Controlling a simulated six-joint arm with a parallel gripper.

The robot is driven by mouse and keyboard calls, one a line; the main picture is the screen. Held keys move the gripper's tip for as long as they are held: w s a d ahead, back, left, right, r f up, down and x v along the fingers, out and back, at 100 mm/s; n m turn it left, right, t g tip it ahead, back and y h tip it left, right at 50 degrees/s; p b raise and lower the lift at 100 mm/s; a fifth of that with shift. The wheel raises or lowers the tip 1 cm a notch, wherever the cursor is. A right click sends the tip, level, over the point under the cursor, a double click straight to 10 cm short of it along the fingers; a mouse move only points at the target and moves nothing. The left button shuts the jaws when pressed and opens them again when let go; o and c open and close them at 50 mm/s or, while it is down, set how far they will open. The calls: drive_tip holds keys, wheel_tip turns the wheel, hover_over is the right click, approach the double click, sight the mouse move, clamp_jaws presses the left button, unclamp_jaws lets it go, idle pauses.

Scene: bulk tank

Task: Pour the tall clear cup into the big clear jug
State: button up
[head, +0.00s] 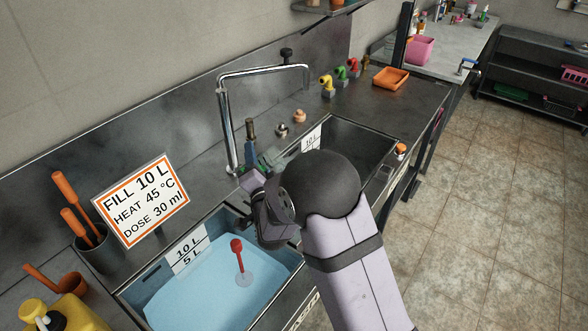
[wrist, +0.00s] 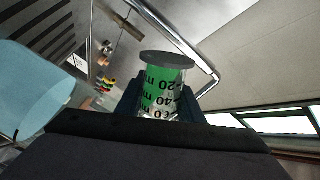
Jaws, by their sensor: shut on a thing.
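My gripper (wrist: 163,100) is shut on a clear cup (wrist: 180,76) with black ml marks. In the wrist view the marks are upside down and a grey round end faces up in the picture. Green fills the part nearest that end. In the head view my gripper (head: 252,172) is over the counter between the two sinks, near the tap; the cup is hard to make out there. I cannot make out a big clear jug in either view. The left sink (head: 128,296) holds pale blue liquid (head: 205,285) beside a 10 L / 5 L mark plate.
A curved tap (head: 226,125) stands behind my gripper. A sign (head: 141,201) reads fill 10 L, heat 45 °C, dose 30 ml. A red-knobbed rod (head: 239,256) stands in the blue liquid. The right sink (head: 352,142), coloured valves (head: 340,73) and an orange tray (head: 391,78) are farther right.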

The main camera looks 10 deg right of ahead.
drive_tip(key=shift+f+m, duration=0.4)
drive_tip(key=shift+f, duration=0.1)
drive_tip(key=shift+r+m+p, duration=0.55)
drive_tip(key=shift+m+p, duration=0.1)
drive_tip(key=shift+m, duration=0.25)
drive_tip(key=shift+d+r+m, duration=0.3)
drive_tip(key=shift+r, duration=0.2)
drive_tip(key=shift+d+r+m, duration=0.2)
drive_tip(key=shift+r+m, duration=0.1)
drive_tip(key=shift+r, duration=0.1)
drive_tip(key=shift+d+r, duration=0.2)
drive_tip(key=shift+r, duration=0.15)
drive_tip(key=shift+d+f+m+b, duration=0.15)
drive_tip(key=shift+f+m+b, duration=0.15)
drive_tip(key=shift+m+b, duration=0.95)
drive_tip(key=shift+d+r+m+b, duration=0.1)
drive_tip(key=shift+r+m+b, duration=0.15)
drive_tip(key=shift+b, duration=0.1)
idle(0.5)
